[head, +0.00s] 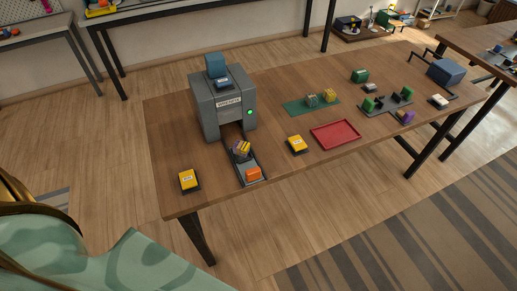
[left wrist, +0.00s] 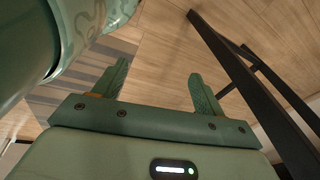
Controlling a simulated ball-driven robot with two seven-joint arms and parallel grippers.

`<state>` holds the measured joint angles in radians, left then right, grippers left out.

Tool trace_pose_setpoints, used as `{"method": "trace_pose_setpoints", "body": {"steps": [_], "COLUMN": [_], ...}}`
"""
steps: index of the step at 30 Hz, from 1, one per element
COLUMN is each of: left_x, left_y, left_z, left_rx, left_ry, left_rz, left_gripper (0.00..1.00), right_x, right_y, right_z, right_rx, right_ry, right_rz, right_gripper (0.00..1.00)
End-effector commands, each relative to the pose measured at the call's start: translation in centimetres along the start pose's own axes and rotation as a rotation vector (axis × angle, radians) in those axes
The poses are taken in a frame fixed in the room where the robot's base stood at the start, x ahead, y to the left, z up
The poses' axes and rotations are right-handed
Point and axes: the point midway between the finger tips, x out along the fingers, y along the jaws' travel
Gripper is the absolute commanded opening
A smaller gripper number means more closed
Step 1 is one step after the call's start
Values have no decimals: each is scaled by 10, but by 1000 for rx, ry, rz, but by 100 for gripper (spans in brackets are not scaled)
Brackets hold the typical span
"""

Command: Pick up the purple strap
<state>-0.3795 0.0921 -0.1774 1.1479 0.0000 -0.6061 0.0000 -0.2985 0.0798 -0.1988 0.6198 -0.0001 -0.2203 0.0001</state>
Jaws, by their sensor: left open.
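A small purple-and-yellow item (head: 241,150) sits on the grey tray at the front opening of the grey machine (head: 222,103). Another purple piece (head: 407,116) lies at the right end of the table, beside dark holders. Both are too small to tell which is the purple strap. My left gripper (left wrist: 160,88) shows in the left wrist view, with its fingers apart and nothing between them. It is away from the tabletop, with floor and dark table legs behind it. My right gripper is in neither view.
The wooden table (head: 285,160) also bears an orange block (head: 253,173), two yellow-topped items (head: 188,180), a red tray (head: 335,134), a green mat (head: 296,108) with blocks and a blue box (head: 445,72). Dark table legs (left wrist: 225,55) stand near my left gripper.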

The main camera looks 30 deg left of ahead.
Motion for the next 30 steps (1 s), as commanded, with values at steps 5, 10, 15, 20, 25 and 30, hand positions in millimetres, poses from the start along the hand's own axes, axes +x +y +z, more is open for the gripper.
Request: {"method": "trace_pose_setpoints", "body": {"steps": [5,10,15,20,25,30], "left_x": [-30,-67,-115,-169,-238,-249], "left_y": [-23,-48,-74,-103,-145,-186], "left_z": [-38,-72,-103,-130,-166,-212], "left_rx": [48,90,124,131,44,-214], "left_ry": [35,64,93,133,267,542], "left_rz": [-53,-117,-193,-276,-371,-335], "left_gripper": [71,71,71,71,71,71], "right_x": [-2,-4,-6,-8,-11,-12], "right_y": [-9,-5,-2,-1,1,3], "right_z": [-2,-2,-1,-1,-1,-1], "right_rx": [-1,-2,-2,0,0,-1], "right_ry": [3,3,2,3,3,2], "right_rz": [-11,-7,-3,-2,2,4], "right_gripper": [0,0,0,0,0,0]}}
